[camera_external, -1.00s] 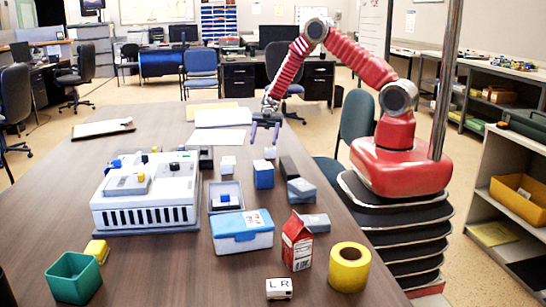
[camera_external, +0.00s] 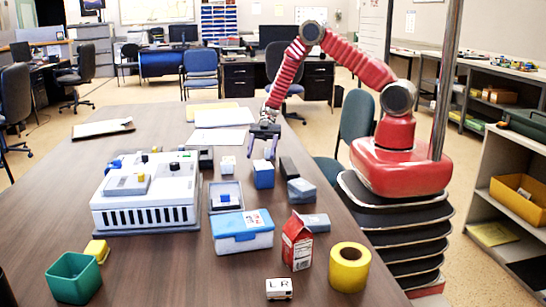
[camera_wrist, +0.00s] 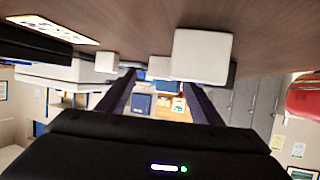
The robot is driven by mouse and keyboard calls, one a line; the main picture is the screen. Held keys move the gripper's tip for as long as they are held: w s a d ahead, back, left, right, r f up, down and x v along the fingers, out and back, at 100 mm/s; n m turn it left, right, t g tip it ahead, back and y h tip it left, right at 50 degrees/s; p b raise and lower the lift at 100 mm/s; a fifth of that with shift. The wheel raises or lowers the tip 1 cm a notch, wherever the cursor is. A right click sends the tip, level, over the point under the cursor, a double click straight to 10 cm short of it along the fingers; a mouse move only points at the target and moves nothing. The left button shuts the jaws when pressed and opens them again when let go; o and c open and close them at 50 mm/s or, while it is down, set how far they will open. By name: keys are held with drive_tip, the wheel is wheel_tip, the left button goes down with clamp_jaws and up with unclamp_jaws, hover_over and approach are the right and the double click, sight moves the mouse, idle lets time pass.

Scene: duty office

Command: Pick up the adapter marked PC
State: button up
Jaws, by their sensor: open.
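No marking PC can be read in either view, so I cannot tell which block is that adapter. My gripper (camera_external: 262,156) is open and points down over the far right part of the table, just above a blue block with a white top (camera_external: 263,175). A small white block (camera_external: 228,165) stands to its left. In the wrist view my gripper (camera_wrist: 160,86) has its two dark fingers apart, with a large pale block (camera_wrist: 203,57) and a smaller pale one (camera_wrist: 158,68) near the tips. A white block marked L R (camera_external: 279,288) lies at the table's near edge.
A large white slotted unit (camera_external: 145,205) stands on the left. A grey tray (camera_external: 225,207), a blue-lidded box (camera_external: 242,236), a red carton (camera_external: 296,242), a yellow roll (camera_external: 349,267) and a green bin (camera_external: 75,278) stand nearer. Dark and grey-blue blocks (camera_external: 301,190) are right of the gripper.

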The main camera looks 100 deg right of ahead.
drive_tip(key=shift+x, duration=2.35)
drive_tip(key=shift+r, duration=0.1)
drive_tip(key=shift+c, duration=0.7)
drive_tip(key=c, duration=1)
drive_tip(key=shift+o, duration=0.2)
wheel_tip(320, 180, up, 10)
